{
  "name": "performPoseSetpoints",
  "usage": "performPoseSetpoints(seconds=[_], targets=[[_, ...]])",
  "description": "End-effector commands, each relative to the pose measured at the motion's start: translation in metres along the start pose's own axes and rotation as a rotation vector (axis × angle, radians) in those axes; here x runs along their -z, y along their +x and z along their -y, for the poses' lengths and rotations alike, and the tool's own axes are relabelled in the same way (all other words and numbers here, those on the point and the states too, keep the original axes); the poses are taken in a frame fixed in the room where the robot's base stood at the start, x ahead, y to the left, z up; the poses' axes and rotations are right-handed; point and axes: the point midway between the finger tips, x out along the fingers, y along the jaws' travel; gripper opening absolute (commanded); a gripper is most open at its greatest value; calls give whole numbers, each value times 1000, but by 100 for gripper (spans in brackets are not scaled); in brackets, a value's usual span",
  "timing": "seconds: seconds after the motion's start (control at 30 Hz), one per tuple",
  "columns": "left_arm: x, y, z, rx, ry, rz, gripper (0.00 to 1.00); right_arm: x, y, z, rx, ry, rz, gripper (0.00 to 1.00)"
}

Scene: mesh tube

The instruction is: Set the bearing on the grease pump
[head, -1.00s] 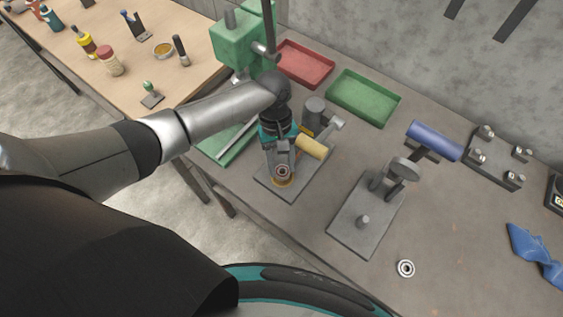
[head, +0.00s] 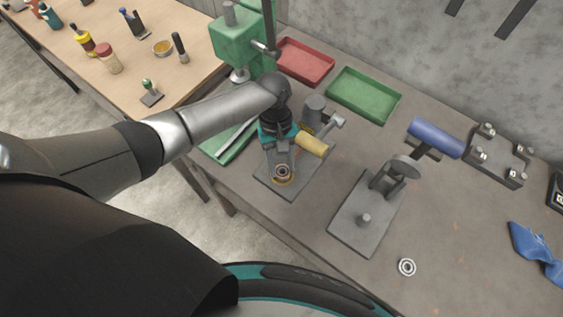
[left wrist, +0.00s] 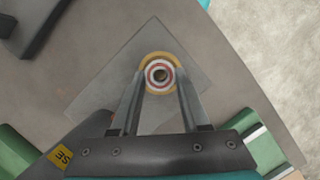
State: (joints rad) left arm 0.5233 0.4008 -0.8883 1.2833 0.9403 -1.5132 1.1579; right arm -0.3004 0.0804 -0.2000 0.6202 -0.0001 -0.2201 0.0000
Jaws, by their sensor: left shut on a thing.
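A bearing (left wrist: 159,74), a ring with a reddish band, sits between my left fingertips in the left wrist view, and it also shows in the head view (head: 282,171). My left gripper (head: 281,168) is shut on it. The grease pump (head: 306,187) has a grey base plate, a yellow handle (head: 311,143) and a round yellow-rimmed seat (left wrist: 147,86). The bearing is over this seat; I cannot tell whether it touches it. The gripper hides part of the pump. My right gripper is not in view.
A second bearing (head: 407,267) lies loose on the grey bench. A grey press (head: 366,219) stands right of the pump. A green machine (head: 238,45) and red (head: 305,64) and green (head: 364,95) trays are behind. A blue cloth (head: 537,252) lies far right.

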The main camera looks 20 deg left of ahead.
Motion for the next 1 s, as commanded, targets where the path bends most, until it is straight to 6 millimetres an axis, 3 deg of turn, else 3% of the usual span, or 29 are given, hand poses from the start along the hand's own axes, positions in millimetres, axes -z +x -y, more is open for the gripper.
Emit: performPoseSetpoints(seconds=[0.17,0.2,0.5,0.8,1.0], targets=[[1,2,0,-1,0,0,0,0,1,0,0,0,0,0],[1,2,0,-1,0,0,47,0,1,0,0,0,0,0],[1,2,0,0,0,0,80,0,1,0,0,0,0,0],[1,0,0,0,-1,-1,80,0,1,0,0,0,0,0],[2,-27,0,-2,-1,-4,80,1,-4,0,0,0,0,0]])
